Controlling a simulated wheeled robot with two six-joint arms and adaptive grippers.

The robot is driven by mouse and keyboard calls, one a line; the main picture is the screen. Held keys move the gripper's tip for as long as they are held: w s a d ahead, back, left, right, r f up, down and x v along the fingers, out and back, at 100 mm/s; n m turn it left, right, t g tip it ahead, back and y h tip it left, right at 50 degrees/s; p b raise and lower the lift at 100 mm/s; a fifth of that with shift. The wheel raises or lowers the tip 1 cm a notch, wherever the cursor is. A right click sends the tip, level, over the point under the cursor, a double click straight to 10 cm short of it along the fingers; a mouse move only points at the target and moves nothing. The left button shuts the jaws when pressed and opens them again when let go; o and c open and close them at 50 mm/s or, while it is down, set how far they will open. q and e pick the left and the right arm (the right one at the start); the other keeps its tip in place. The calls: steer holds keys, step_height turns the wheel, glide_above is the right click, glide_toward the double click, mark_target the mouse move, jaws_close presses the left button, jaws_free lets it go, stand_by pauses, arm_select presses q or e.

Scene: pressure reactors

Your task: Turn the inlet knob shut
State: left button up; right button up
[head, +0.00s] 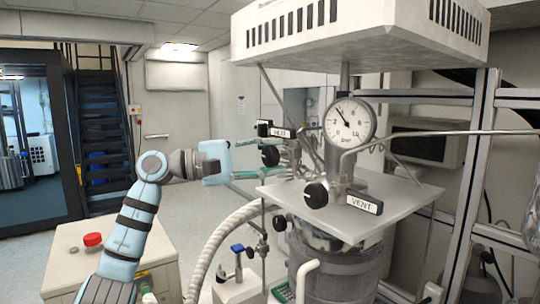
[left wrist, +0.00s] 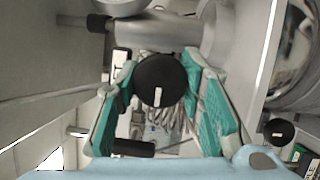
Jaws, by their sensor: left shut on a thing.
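The inlet knob (head: 270,155) is a round black knob on the reactor's valve fittings, just below a label plate (head: 283,133) that seems to read INLET. In the left wrist view the knob (left wrist: 160,80) sits between my teal fingers, with a small upright white mark on its face. My left gripper (head: 262,158) comes in level from the left and is shut on the knob, one finger on either side. It also shows in the left wrist view (left wrist: 160,82). The valve behind the knob is partly hidden. My right gripper is not in view.
A black vent knob (head: 316,195) with a VENT label (head: 365,204) sits to the lower right, by the metal plate (head: 400,200). A pressure gauge (head: 350,122) stands above it. A ribbed white hose (head: 215,245) and a cabinet with a red button (head: 92,240) are below.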

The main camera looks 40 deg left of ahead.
arm_select(q)
steer(key=o, duration=1.2)
